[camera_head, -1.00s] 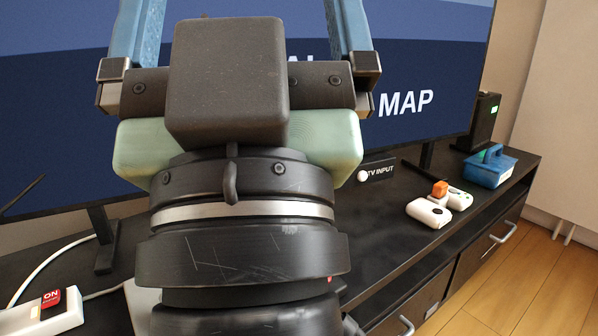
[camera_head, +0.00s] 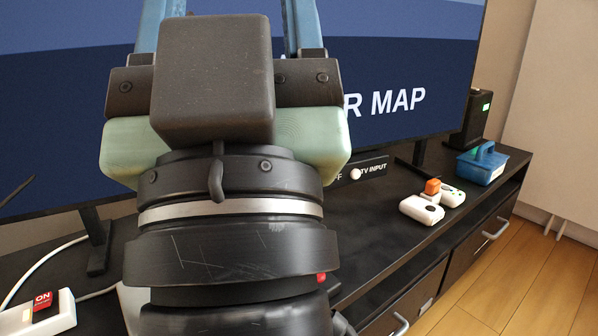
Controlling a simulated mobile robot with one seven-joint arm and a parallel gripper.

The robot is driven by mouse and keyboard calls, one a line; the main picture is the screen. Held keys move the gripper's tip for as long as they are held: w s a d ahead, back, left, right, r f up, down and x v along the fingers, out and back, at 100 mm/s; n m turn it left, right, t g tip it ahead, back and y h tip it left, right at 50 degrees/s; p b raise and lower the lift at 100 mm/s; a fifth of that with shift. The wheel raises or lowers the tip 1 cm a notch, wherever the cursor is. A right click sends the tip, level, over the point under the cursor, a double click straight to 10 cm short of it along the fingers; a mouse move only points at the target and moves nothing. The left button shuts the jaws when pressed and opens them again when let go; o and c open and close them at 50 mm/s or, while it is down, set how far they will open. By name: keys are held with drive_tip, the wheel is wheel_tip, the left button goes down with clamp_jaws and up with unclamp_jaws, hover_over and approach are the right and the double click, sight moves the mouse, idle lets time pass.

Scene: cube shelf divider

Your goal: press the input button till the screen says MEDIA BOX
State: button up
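The TV screen (camera_head: 400,60) is blue and shows white text, of which "R MAP" is readable; my arm hides the part before it. The small black TV INPUT panel (camera_head: 372,168) stands on the cabinet below the screen, right of my wrist, partly hidden. Its round white button (camera_head: 356,174) shows beside the label. My gripper (camera_head: 232,8) is in front of the screen, up and left of the button. Its two blue fingers are apart, with nothing visible between them. Their tips are cut off by the top edge.
A blue basket (camera_head: 482,165) and a black box (camera_head: 478,118) stand further right. A white power strip (camera_head: 38,314) with a red switch is lower left.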

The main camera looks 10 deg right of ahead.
clamp_jaws()
idle(1.3)
